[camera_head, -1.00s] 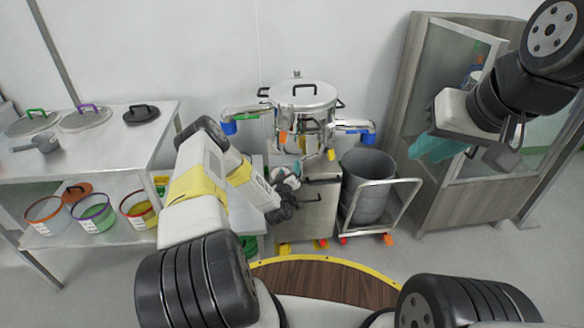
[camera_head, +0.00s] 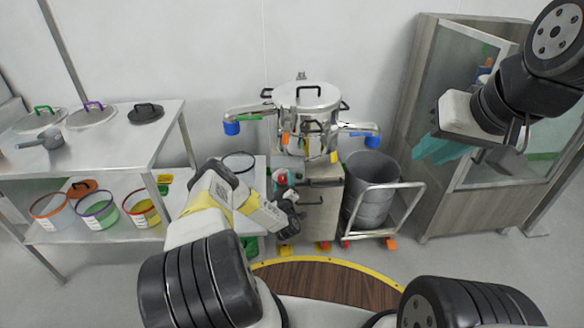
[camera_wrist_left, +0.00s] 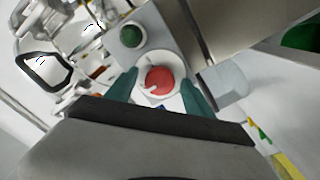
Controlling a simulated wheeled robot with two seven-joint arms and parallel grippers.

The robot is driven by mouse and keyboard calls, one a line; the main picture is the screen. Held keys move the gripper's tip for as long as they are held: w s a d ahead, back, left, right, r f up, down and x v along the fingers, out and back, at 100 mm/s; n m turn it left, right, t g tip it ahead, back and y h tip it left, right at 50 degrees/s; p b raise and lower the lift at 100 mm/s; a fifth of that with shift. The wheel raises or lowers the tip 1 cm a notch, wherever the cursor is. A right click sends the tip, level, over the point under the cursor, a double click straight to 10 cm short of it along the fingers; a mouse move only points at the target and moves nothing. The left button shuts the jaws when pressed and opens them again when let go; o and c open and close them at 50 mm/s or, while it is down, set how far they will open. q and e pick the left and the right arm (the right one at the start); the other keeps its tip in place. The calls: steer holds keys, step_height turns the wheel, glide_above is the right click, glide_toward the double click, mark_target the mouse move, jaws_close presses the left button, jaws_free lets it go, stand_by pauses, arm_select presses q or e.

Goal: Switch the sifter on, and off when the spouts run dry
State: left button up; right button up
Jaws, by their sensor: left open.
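The steel sifter (camera_head: 305,98) stands against the wall, with a blue-ended spout (camera_head: 231,128) on its left and another (camera_head: 371,141) on its right. I cannot tell whether anything flows from them. A red button (camera_head: 282,179) shows on the sifter's front, beyond my left gripper (camera_head: 287,212). In the left wrist view the red button (camera_wrist_left: 159,82) sits beside a green button (camera_wrist_left: 131,35) on a grey box. My left gripper's teal fingers are open on either side of the red button in that view; contact is unclear. My right gripper (camera_head: 442,148) is raised at the right.
A grey bin (camera_head: 370,190) on a trolley (camera_head: 405,215) stands right of the sifter. A wood cabinet (camera_head: 445,205) is farther right. A steel table (camera_head: 120,150) with lids and a scoop is at left, with several tubs below. A yellow-edged round platform (camera_head: 330,280) is in front.

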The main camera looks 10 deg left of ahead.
arm_select(q)
steer(key=shift+w, duration=0.15)
steer(key=shift+a, duration=0.1)
jaws_close()
